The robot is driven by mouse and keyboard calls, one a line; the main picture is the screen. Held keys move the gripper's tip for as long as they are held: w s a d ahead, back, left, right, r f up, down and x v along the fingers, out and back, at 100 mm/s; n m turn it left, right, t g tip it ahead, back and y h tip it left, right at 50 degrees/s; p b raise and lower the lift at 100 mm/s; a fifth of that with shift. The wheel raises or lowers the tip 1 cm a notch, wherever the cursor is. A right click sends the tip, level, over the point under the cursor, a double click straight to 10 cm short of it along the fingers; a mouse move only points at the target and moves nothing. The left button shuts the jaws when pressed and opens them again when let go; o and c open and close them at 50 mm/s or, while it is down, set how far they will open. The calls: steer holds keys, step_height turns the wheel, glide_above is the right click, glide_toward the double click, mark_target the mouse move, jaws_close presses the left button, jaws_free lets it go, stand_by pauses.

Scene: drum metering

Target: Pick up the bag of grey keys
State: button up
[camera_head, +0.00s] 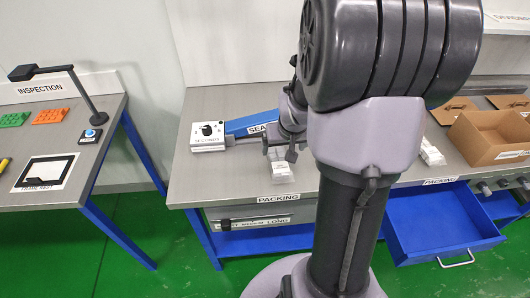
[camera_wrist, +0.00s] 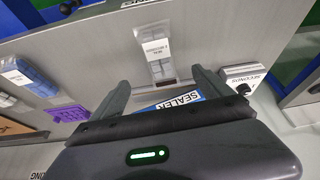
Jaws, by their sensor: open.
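A small clear bag with a white label (camera_wrist: 155,48) lies on the grey bench, ahead of and between my fingers in the wrist view. In the head view it is the pale packet (camera_head: 282,173) near the bench's front edge. Its label is too small to read, so I cannot tell for sure that it is the bag of grey keys. My gripper (camera_wrist: 160,82) is open with nothing held, and it points down close to this bag; in the head view my gripper (camera_head: 283,155) is partly hidden by my own arm.
Blue sealer (camera_head: 250,124) and a white dial box (camera_head: 208,134) stand behind. Other labelled bags (camera_wrist: 22,78) and a purple part (camera_wrist: 68,114) lie nearby. Cardboard boxes (camera_head: 490,136) sit at right. A blue drawer (camera_head: 440,222) stands open below the bench.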

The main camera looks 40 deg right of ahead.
mark_target(279, 160)
steer(key=b+x, duration=0.3)
steer(key=x, duration=0.6)
steer(key=shift+f, duration=0.1)
steer(key=b+x, duration=0.2)
steer(key=x, duration=0.2)
steer(key=shift+f, duration=0.25)
steer(key=shift+w+d+f, duration=0.2)
steer(key=shift+w, duration=0.05)
steer(key=shift+s+r, duration=0.1)
steer(key=shift+r, duration=0.05)
steer(key=shift+c, duration=0.4)
steer(key=c, duration=1.6)
